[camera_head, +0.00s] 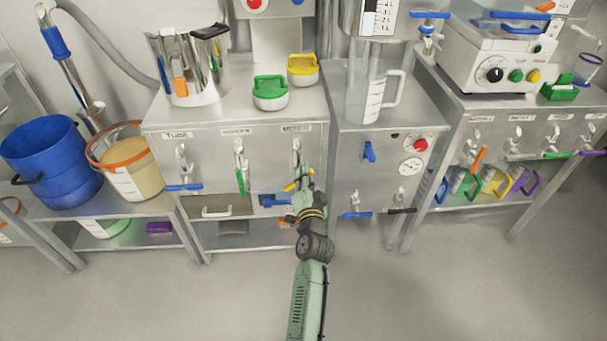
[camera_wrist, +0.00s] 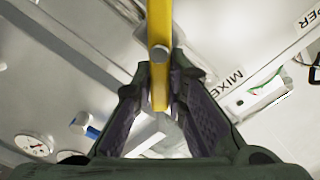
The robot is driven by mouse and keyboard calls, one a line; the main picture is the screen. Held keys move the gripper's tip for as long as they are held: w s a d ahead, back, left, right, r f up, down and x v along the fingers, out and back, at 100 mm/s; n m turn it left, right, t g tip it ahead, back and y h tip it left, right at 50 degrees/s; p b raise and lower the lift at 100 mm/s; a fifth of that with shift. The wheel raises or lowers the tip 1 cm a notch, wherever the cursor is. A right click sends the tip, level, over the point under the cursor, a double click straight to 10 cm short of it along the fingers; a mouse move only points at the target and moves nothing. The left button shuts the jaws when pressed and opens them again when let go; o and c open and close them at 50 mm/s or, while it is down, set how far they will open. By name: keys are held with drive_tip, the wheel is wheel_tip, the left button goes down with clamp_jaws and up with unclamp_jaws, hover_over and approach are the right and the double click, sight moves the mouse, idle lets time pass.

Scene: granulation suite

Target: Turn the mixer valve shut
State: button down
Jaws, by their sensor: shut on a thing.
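The mixer valve has a yellow lever handle (camera_head: 290,187) on the front of the left steel cabinet, below the rightmost label. In the wrist view the yellow handle (camera_wrist: 160,30) runs from the top edge down between my fingers, with the MIXER label (camera_wrist: 228,88) to its right. My gripper (camera_head: 304,187) is at this handle, shut on it; in the wrist view the fingers (camera_wrist: 160,95) flank the yellow bar on both sides. My gripper and arm hide part of the valve in the head view, so its exact angle is hard to tell.
On the same panel are a green lever (camera_head: 240,182) pointing down and a blue lever (camera_head: 183,187) lying sideways. A blue item (camera_head: 272,200) sits just below left of my gripper. The floor in front is clear.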

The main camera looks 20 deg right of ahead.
drive_tip(key=m, duration=0.3)
drive_tip(key=f+m, duration=0.1)
drive_tip(key=shift+s+d+m, duration=0.1)
drive_tip(key=shift+d+m, duration=0.2)
drive_tip(key=shift+d+f+m+p, duration=0.1)
drive_tip(key=shift+f+m+p, duration=0.15)
drive_tip(key=shift+m, duration=0.7)
drive_tip(key=shift+f+m+p, duration=0.15)
drive_tip(key=shift+m+p, duration=0.15)
drive_tip(key=shift+m, duration=0.65)
drive_tip(key=c, duration=1.6)
unclamp_jaws()
drive_tip(key=v, duration=0.7)
drive_tip(key=shift+s, duration=0.25)
